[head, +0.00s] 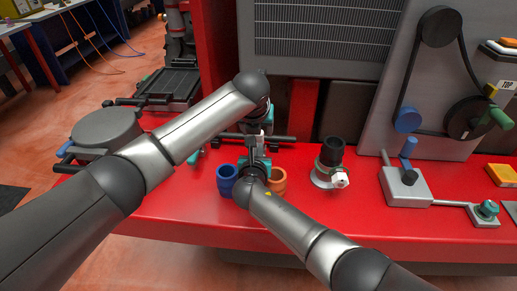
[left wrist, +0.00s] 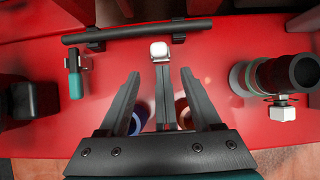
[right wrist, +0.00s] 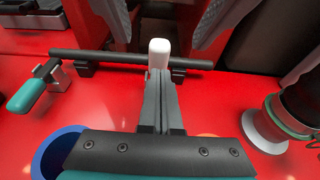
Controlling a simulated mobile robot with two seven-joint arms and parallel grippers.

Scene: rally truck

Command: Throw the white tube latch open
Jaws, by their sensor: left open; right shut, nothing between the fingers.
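In the head view my arms hide most of this spot.
A teal latch handle (left wrist: 75,83) is left of the white one. Blue (head: 226,180) and orange (head: 278,181) cups stand close by my right gripper. A dark upright pipe (head: 332,152) with a white block stands to the right.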

